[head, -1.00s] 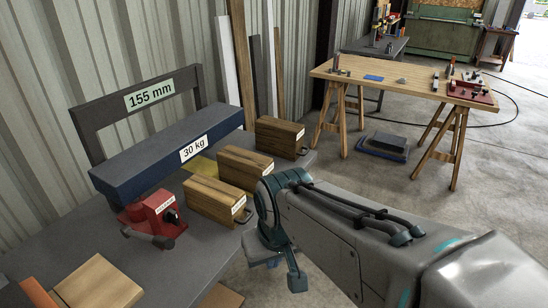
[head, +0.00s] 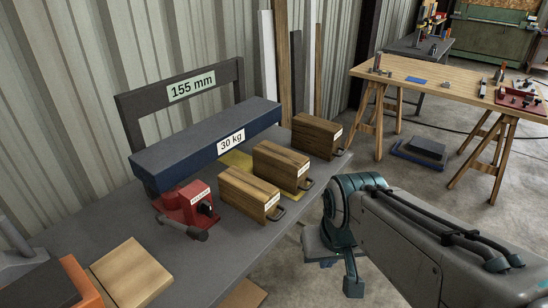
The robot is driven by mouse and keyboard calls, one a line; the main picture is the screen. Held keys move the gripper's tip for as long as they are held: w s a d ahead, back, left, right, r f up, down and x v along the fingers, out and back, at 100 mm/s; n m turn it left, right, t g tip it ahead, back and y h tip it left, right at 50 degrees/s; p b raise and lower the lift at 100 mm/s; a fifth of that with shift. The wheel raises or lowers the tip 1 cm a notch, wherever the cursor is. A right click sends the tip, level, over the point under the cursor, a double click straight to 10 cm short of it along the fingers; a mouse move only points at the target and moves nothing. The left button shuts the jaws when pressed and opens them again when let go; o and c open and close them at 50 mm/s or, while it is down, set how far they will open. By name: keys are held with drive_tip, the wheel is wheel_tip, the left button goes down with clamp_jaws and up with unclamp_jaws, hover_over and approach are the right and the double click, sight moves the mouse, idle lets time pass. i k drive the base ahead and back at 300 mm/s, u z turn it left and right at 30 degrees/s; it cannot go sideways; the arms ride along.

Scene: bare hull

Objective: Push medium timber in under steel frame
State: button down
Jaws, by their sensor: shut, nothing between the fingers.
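Three timber blocks with handles and small labels stand on the grey bench: a near one (head: 245,195), a middle one (head: 280,168) and a far one (head: 316,137). The labels are too small to read, so I cannot tell by label which is medium. The steel frame (head: 128,117) is dark, marked 155 mm, at the back of the bench. A blue beam (head: 200,142) marked 30 kg lies in front of it. My gripper (head: 352,287) is shut and empty, hanging beyond the bench's front edge, right of the blocks. Its fingertips are partly hidden.
A red jack (head: 187,204) with a handle stands at the beam's left end. A pale wooden board (head: 130,272) lies at the front left. A wooden work table (head: 450,88) stands at the back right.

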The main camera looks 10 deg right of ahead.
sight(287, 170)
drive_tip(key=z, duration=0.5)
drive_tip(key=k, duration=0.6)
drive_tip(key=z, duration=0.9)
drive_tip(key=i, duration=1.8)
drive_tip(key=u, duration=1.35)
drive_tip(key=i, duration=0.45)
drive_tip(key=u, duration=0.4)
